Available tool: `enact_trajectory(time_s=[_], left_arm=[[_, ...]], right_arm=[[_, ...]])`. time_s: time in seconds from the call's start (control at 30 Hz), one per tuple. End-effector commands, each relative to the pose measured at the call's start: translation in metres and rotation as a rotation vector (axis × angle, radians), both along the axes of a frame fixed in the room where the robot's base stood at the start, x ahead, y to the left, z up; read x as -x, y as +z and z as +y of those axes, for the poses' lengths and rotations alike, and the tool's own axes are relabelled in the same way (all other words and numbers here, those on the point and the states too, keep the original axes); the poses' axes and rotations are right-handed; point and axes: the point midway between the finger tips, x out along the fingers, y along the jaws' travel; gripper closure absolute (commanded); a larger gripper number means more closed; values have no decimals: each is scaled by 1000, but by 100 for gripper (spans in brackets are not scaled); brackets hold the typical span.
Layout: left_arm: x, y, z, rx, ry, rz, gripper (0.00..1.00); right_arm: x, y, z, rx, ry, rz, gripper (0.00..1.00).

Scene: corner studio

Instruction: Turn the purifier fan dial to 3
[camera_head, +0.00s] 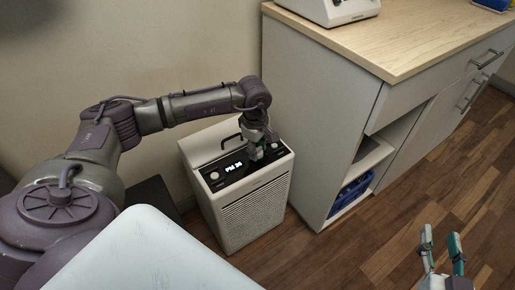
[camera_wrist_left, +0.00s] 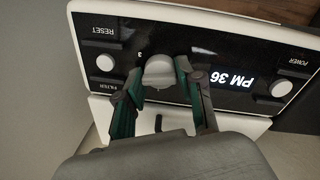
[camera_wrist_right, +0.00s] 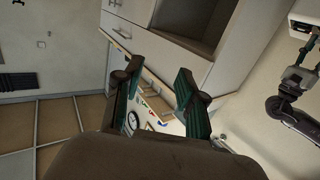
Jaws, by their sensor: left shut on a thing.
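The white air purifier (camera_head: 245,205) stands on the floor beside the cabinet. Its black top panel (camera_wrist_left: 215,44) shows a lit "PM 36" display, upside down in the left wrist view. The round pale fan dial (camera_wrist_left: 159,72) sits between the two fingers of my left gripper (camera_wrist_left: 158,80), which is shut on it. A small "3" is printed beside the dial; other marks around it are hidden or too small to read. In the head view my left gripper (camera_head: 262,152) covers the dial. My right gripper (camera_head: 441,250) is open and empty, above the floor.
A POWER knob (camera_wrist_left: 281,88) and a FILTER/RESET knob (camera_wrist_left: 105,63) flank the dial. A black handle (camera_head: 231,141) is behind the panel. The cabinet (camera_head: 315,110) stands close on the right, with a blue item (camera_head: 352,190) on its lower shelf. Wooden floor (camera_head: 390,235) is open at right.

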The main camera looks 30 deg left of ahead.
Motion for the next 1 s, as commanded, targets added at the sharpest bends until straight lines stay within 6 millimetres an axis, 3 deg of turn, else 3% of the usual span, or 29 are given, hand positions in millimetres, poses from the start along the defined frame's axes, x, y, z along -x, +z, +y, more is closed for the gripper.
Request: enact_trajectory(time_s=[0.5, 1.0], left_arm=[[2, -2, -1, 4, -459, 6, 98], [2, -2, 0, 3, -670, 7, 98]], right_arm=[[-3, 20, 4, -30, 8, -120, 60], [-2, 32, 5, -47, 12, -187, 60]])
